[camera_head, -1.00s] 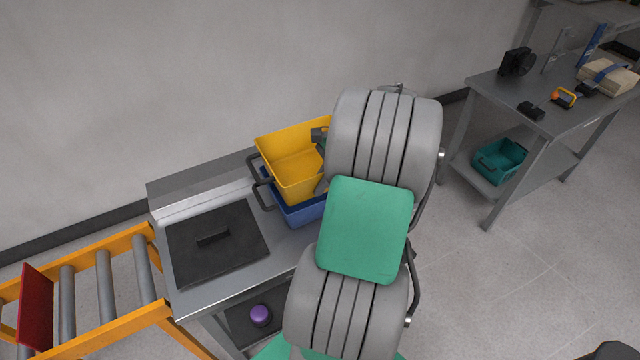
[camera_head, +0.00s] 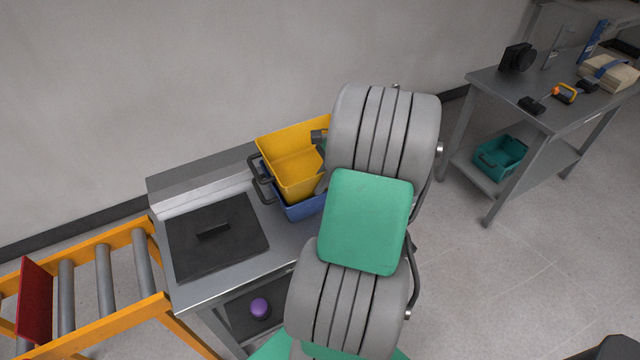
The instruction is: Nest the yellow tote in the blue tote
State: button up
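The yellow tote (camera_head: 295,165) is inside or just above the blue tote (camera_head: 299,208), its upper part standing above the blue rim. I cannot tell whether it rests on the blue tote's bottom. The blue tote sits on the metal table, with a dark handle on its left side. My gripper (camera_head: 319,137) is at the yellow tote's right side, mostly hidden behind my arm. Only a small dark part of it shows, so its fingers and any hold on the tote cannot be made out. The right sides of both totes are hidden.
A black lidded panel (camera_head: 215,240) with a handle lies left of the totes. A purple object (camera_head: 260,308) is on the lower shelf. An orange roller conveyor (camera_head: 100,285) adjoins the table's left. A second table (camera_head: 545,125) at right holds tools, with a teal bin (camera_head: 500,157) below.

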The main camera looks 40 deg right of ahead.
aim_at(320, 174)
jog(key=o, duration=0.5)
jog(key=shift+s+a+f, duration=0.15)
jog(key=shift+s+f, duration=0.05)
jog(key=shift+f, duration=0.25)
jog(key=shift+s+a+f, duration=0.15)
jog(key=shift+f, duration=0.4)
jog(key=r+p, duration=0.2)
jog(key=shift+w+d+r+p, duration=0.15)
jog(key=shift+w+p, duration=0.05)
jog(key=shift+p, duration=0.2)
notch_tip(320, 174, up, 3)
jog(key=p, duration=0.3)
jog(key=shift+w+d+r, duration=0.1)
jog(key=shift+w+r, duration=0.05)
jog(key=shift+r, duration=0.05)
notch_tip(320, 174, up, 8)
jog(key=p, duration=0.9)
